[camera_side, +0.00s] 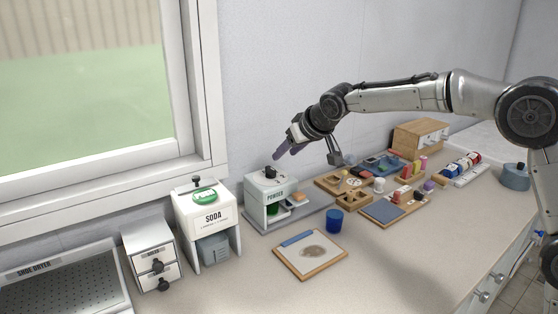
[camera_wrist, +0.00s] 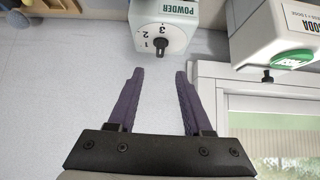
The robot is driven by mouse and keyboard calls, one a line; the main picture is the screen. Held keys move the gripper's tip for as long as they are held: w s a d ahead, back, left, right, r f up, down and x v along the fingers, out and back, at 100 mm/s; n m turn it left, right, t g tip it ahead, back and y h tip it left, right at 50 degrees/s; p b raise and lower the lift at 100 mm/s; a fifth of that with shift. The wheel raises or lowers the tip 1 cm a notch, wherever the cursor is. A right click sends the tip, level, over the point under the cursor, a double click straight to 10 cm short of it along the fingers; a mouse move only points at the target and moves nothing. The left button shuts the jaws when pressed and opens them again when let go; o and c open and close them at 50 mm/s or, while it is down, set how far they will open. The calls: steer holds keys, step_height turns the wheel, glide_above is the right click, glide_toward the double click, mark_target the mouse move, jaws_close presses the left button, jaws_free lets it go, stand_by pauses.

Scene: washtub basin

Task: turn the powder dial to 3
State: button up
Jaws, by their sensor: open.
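The white powder dispenser (camera_side: 254,199) stands on a grey base by the wall, with a black dial knob (camera_side: 270,171) on its top. In the wrist view the dispenser (camera_wrist: 178,12) shows its POWDER label, and the knob (camera_wrist: 161,46) sits beside the printed numbers 1, 2 and 3. I cannot tell for sure which number the knob points at. My gripper (camera_wrist: 158,73) has two purple fingers, open and empty, with the knob beyond the gap between their tips. In the side view my gripper (camera_side: 280,153) hangs above the knob, apart from it.
A blue cup (camera_side: 334,221) and a framed board (camera_side: 311,268) lie in front. Several wooden trays and small items (camera_side: 382,212) fill the counter to the right. The window frame (camera_side: 206,90) is behind.

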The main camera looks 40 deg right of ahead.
steer(key=shift+v, duration=2)
steer(key=s+d+r+t, duration=0.1)
steer(key=s+d+r, duration=0.2)
steer(key=s+r, duration=0.3)
steer(key=s+d+r+m, duration=0.1)
steer(key=s+d+r, duration=0.15)
steer(key=s, duration=0.85)
steer(key=s+f+g, duration=0.2)
steer(key=s+f, duration=0.6)
steer(key=s, duration=0.4)
steer(key=s+f+n+g, duration=0.1)
steer(key=s+f+g, duration=0.1)
steer(key=s+f, duration=0.6)
steer(key=s, duration=0.3)
steer(key=shift+s+d+f, duration=0.35)
steer(key=shift+s+f, duration=0.05)
steer(key=shift+c, duration=0.3)
